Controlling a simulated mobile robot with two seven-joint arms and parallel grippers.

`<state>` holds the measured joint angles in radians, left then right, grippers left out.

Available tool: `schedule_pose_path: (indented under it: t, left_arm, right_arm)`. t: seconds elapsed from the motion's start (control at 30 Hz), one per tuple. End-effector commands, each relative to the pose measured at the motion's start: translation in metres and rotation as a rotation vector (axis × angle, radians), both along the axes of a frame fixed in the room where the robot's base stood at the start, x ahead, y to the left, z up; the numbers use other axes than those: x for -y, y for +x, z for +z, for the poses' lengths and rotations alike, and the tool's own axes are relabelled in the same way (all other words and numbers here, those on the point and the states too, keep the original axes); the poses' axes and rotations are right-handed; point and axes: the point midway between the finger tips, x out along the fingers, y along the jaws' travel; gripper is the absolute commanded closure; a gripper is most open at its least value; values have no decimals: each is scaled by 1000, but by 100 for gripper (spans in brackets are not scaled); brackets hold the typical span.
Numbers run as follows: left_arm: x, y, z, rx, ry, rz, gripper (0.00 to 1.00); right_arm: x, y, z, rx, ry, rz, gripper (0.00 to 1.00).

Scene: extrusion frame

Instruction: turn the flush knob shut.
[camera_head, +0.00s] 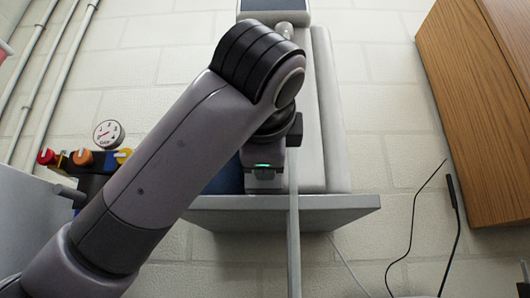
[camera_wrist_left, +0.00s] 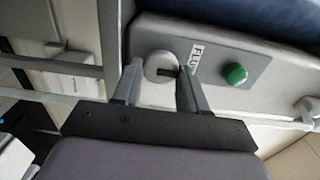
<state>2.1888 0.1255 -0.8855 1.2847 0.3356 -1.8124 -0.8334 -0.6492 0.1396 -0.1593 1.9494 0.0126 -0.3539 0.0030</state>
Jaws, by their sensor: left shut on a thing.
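The flush knob (camera_wrist_left: 160,66) is a pale round disc with a dark bar-like mark, on a grey panel in the left wrist view. A white label (camera_wrist_left: 197,58) beside it reads "FLU", the rest hidden by a finger. My left gripper (camera_wrist_left: 160,86) has one finger on each side of the knob and is shut on it. In the head view my left arm reaches up from the lower left and bends down at the wrist, over the grey shelf-like unit (camera_head: 335,202). The knob and fingertips are hidden there.
A green button (camera_wrist_left: 235,73) sits on the same panel, right of the label. A gauge (camera_head: 108,134) and red, orange and yellow knobs stand left of my arm.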

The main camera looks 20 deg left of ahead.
Motion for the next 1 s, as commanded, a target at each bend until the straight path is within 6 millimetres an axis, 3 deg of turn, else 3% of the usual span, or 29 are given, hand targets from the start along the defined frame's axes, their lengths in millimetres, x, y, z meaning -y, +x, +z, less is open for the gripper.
schedule_pose_path:
  t: [0.33, 0.37, 0.4, 0.43, 0.77, 1.0]
  left_arm:
    - [1, 0, -1, -2, 7, -2, 88]
    - [1, 0, -1, -3, 6, -2, 55]
    - [1, 0, -1, -3, 6, -1, 42]
    - [1, 0, -1, -3, 6, -1, 35]
    - [1, -3, -1, -1, 4, -1, 35]
    - [12, -37, -2, 2, 6, -2, 35]
  right_arm:
    - [0, 0, 0, 0, 0, 0, 57]
    - [0, 0, 0, 0, 0, 0, 57]
    - [0, 0, 0, 0, 0, 0, 57]
    - [0, 0, 0, 0, 0, 0, 57]
    - [0, 0, -2, 0, 0, 0, 57]
    - [0, 0, -15, 0, 0, 0, 57]
